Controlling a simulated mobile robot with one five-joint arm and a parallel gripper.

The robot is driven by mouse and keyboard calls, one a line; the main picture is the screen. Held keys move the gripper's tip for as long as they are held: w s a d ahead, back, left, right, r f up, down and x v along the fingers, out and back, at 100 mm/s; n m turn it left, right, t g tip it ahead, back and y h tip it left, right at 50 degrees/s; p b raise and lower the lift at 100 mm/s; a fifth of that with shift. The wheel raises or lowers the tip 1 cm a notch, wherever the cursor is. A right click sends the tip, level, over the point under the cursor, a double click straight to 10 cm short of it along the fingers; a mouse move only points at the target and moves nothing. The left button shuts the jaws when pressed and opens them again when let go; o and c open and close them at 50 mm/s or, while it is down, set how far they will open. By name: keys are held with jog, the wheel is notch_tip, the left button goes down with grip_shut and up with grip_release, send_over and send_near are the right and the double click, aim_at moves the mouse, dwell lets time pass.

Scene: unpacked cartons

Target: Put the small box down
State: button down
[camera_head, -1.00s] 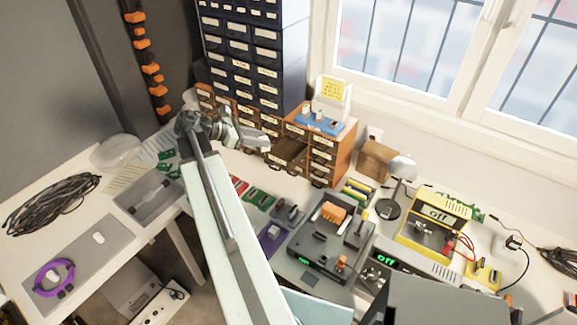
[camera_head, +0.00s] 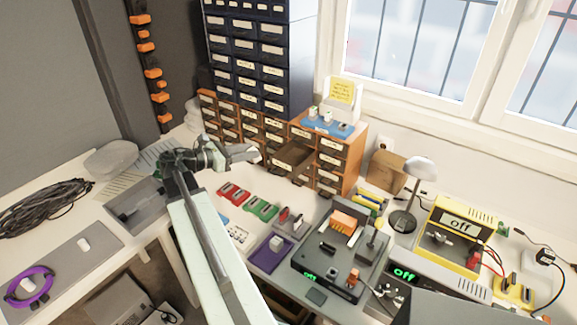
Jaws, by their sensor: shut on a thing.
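My gripper (camera_head: 250,153) is at the end of my arm, left of the open drawer (camera_head: 291,157) of the wooden drawer cabinet and above the white worktop. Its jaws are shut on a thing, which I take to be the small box. The held thing is too small and too much hidden by the jaws to make out its shape. I cannot tell how high the gripper is above the worktop.
The wooden cabinet (camera_head: 343,160) stands behind. Red and green parts (camera_head: 248,200), a purple tray (camera_head: 258,256) and a black machine (camera_head: 325,262) lie right of my arm. A cardboard box (camera_head: 386,168) and lamp (camera_head: 419,167) stand further right.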

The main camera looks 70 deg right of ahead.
jog(key=b+x, duration=0.3)
jog(key=x, duration=1)
jog(key=shift+s+d+f, duration=0.2)
jog(key=shift+s+d, duration=0.05)
jog(key=shift+d, duration=0.05)
jog(key=f+b, duration=0.3)
jog(key=shift+s+d+f+b, duration=0.3)
jog(key=shift+d+f+b, duration=0.05)
jog(key=shift+d, duration=0.05)
jog(key=r+p, duration=0.1)
jog(key=p, duration=0.2)
jog(key=shift+d+r, duration=0.1)
jog(key=shift+r, duration=0.3)
jog(key=t+y+p, duration=0.1)
jog(key=p, duration=0.2)
jog(key=s+d+t+y+p, duration=0.1)
jog(key=p, duration=0.1)
jog(key=shift+r+y+p, duration=0.1)
jog(key=shift+y+p, duration=0.3)
notch_tip(320, 180, down, 2)
jog(key=b, duration=0.2)
jog(key=shift+w+b, duration=0.1)
jog(key=shift+b, duration=0.2)
jog(key=shift+f, duration=0.25)
